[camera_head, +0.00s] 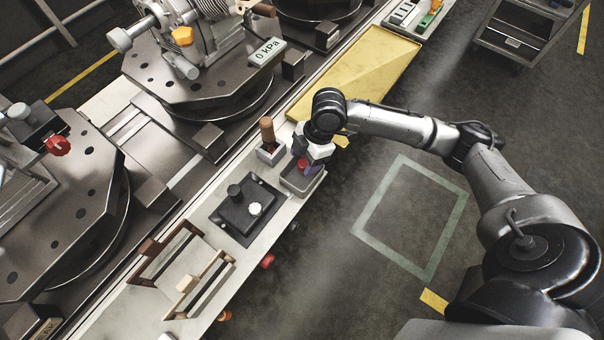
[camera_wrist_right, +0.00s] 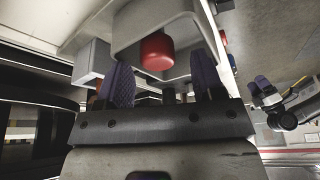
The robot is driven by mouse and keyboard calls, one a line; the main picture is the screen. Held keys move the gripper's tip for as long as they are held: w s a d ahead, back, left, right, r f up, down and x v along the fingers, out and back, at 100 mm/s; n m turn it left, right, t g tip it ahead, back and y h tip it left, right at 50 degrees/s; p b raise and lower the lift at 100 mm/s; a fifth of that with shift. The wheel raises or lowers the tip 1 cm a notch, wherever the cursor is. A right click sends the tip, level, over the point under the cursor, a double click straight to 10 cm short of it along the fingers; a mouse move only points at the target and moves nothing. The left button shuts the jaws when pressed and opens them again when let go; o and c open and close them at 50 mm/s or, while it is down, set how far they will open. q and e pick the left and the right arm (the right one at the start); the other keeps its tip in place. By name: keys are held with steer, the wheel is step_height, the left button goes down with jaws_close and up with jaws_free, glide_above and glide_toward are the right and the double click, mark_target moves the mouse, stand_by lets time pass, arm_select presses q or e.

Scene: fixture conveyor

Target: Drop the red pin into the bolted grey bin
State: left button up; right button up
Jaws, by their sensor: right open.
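In the head view my right gripper (camera_head: 306,162) points down over the grey bin (camera_head: 307,188) at the edge of the pale ledge. The red pin (camera_head: 303,165) shows just below the gripper, over the bin's opening. In the right wrist view my right gripper (camera_wrist_right: 163,82) has its two purple-padded fingers apart. The red pin (camera_wrist_right: 157,52) shows between and beyond the fingertips, against the grey bin (camera_wrist_right: 128,28). I cannot tell whether it rests on the bin's floor. My left gripper (camera_wrist_right: 261,86) shows small at the right of the wrist view; its opening is unclear.
A second small bin (camera_head: 270,155) with a brown-handled item stands beside the grey bin. A black fixture (camera_head: 236,222) with knobs and a wooden rack (camera_head: 150,262) lie along the ledge. A yellow tray (camera_head: 385,65) is beyond. Machine turntables line the left; open floor lies right.

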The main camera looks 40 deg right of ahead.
steer(key=p+v, duration=0.4)
steer(key=v, duration=0.9)
steer(key=shift+d+r+p, duration=0.2)
steer(key=shift+r+p, duration=0.15)
steer(key=shift+p, duration=0.05)
steer(key=shift+s, duration=0.1)
